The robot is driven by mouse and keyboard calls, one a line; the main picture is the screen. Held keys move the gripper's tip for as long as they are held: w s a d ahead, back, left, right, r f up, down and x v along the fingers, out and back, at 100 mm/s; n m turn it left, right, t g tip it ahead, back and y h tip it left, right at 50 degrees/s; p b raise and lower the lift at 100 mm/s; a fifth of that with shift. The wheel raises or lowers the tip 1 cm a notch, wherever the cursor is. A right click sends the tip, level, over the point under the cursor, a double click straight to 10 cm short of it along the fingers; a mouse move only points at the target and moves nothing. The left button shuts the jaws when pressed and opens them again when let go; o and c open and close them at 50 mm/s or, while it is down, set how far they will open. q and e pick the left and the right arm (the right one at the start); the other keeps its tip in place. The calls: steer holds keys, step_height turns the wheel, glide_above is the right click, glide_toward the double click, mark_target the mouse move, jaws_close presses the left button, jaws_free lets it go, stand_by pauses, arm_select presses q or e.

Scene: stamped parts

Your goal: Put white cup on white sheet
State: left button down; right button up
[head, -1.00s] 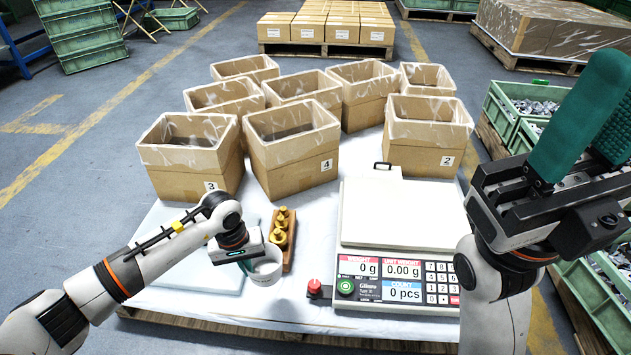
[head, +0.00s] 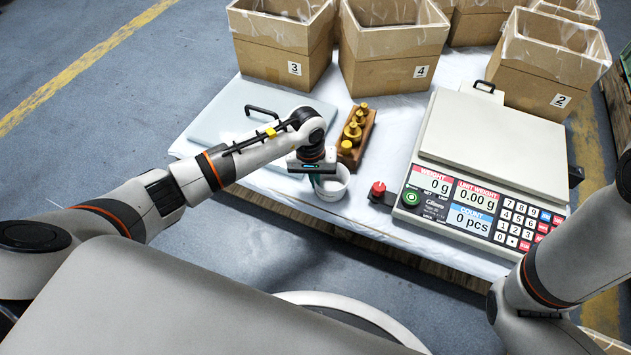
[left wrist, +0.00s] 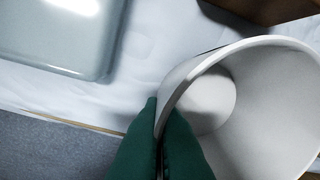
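The white cup (head: 334,185) stands near the front edge of the table, in front of the brass weights. My left gripper (head: 318,180) is at its left rim. In the left wrist view the green fingers (left wrist: 162,135) lie on both sides of the wall of the cup (left wrist: 265,110), one inside and one outside, closed on it. I cannot tell whether the cup's base touches the table. The white sheet (head: 372,208) covers the table around it. My right arm shows at the right, but its gripper is out of view.
A pale flat plate (head: 225,105) with a black handle lies left of the cup. A wooden block (head: 366,130) with brass weights (head: 352,132) stands just behind it. Cardboard boxes (head: 395,70) stand behind.

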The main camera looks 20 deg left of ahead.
arm_select(q)
steer(key=shift+f, duration=0.15)
steer(key=c, duration=1.7)
jaws_free()
